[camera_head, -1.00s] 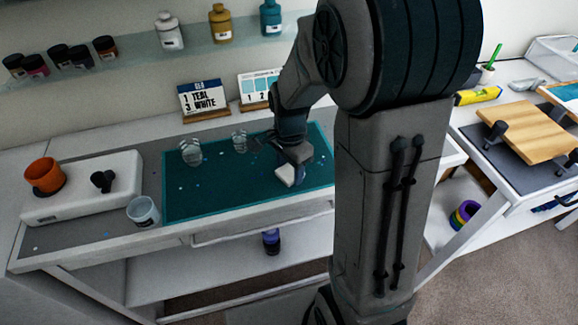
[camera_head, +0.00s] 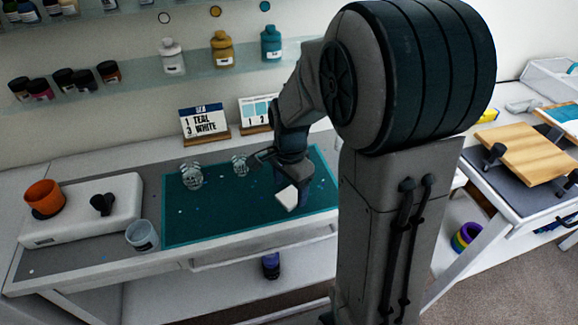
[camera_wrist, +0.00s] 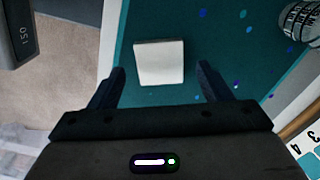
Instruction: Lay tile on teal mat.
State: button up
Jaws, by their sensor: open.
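The white square tile (camera_head: 287,196) appears to lie flat on the teal mat (camera_head: 215,222), near the mat's front edge. In the wrist view the tile (camera_wrist: 160,62) shows whole against the mat (camera_wrist: 215,85), just beyond the fingertips and centred between them. My gripper (camera_wrist: 160,72) is open, with a finger on each side and a gap between each finger and the tile. In the head view my gripper (camera_head: 283,178) is right above the tile and partly hides the mat.
Two clear cups (camera_head: 191,176) stand at the mat's back edge. A scale (camera_head: 85,212) with an orange cup (camera_head: 43,197) and a clear cup (camera_head: 142,235) are to the left. Sign cards (camera_head: 203,121) stand behind.

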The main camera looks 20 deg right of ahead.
aim_at(290, 197)
notch_tip(290, 197, up, 10)
jog(key=s+n+t, duration=0.3)
jog(key=s+n, duration=1)
jog(key=shift+s+n, duration=0.3)
dwell(0.9)
